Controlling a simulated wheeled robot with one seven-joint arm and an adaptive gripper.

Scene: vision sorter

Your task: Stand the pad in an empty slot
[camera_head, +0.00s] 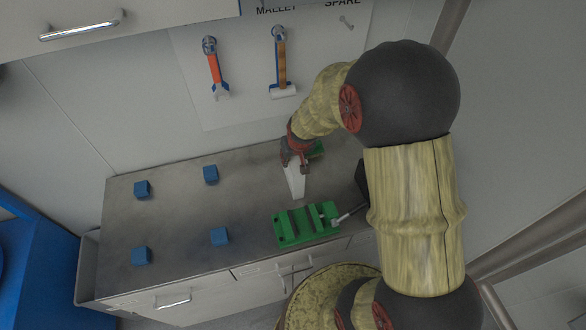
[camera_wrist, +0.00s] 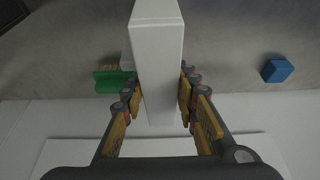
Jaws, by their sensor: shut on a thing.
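A long white block, which I take to be the pad (camera_head: 295,182), is between the fingers of my gripper (camera_head: 296,158) at the back of the grey counter. In the wrist view the pad (camera_wrist: 158,60) stretches away between both fingers of my gripper (camera_wrist: 160,98), which are shut on its sides. I cannot tell whether the pad touches the counter. A green fixture with raised dark bars and a metal handle (camera_head: 307,224) is at the counter's front right. Another green piece (camera_head: 318,149) is partly hidden behind my gripper; a green piece (camera_wrist: 112,82) shows left of the pad in the wrist view. No slot is clearly identifiable.
Several blue cubes (camera_head: 142,189) stand spread over the left half of the counter (camera_head: 175,220); one cube (camera_wrist: 277,69) shows in the wrist view. An orange-handled tool (camera_head: 213,70) and a mallet (camera_head: 281,65) hang on the back wall. Counter between the cubes is bare.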

